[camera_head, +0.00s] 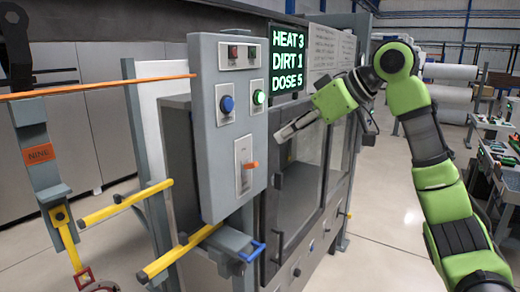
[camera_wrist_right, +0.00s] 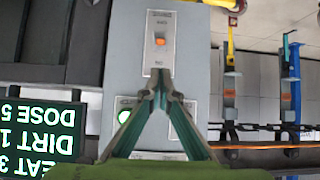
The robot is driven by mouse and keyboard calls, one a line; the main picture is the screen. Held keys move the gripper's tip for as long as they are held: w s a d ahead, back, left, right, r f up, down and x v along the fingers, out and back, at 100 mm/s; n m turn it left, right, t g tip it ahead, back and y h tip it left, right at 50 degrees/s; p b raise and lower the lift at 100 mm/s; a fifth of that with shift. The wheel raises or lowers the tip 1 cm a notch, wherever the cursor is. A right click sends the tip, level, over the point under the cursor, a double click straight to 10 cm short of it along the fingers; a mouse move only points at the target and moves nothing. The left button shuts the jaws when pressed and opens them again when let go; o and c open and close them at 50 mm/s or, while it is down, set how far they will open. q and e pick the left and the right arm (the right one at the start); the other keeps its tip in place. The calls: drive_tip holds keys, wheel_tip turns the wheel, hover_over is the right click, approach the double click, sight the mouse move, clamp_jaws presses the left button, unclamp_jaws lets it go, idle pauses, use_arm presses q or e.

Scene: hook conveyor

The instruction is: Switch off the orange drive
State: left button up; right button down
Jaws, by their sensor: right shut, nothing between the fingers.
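A grey control box (camera_head: 207,150) stands left of centre in the head view. Low on its front, a pale plate (camera_head: 243,182) carries an orange lever (camera_head: 250,165) that sticks out toward the right. In the right wrist view the orange lever (camera_wrist_right: 159,41) is near the middle of its plate, beyond my fingertips. I cannot read its on or off position. My right gripper (camera_head: 280,137) is shut and empty, to the right of the box and above the lever's height. Its fingertips (camera_wrist_right: 160,76) meet in the wrist view, apart from the lever. My left gripper is out of view.
A blue knob (camera_head: 227,104) and a lit green button (camera_head: 259,97) sit above the lever. A screen (camera_head: 289,58) reads HEAT 3, DIRT 1, DOSE 5. A glass-doored cabinet (camera_head: 305,175) stands beside the box. Yellow bars (camera_head: 140,197) project at left.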

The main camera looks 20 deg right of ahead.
sight(251, 166)
drive_tip(key=p+x, duration=0.4)
drive_tip(key=x, duration=0.6)
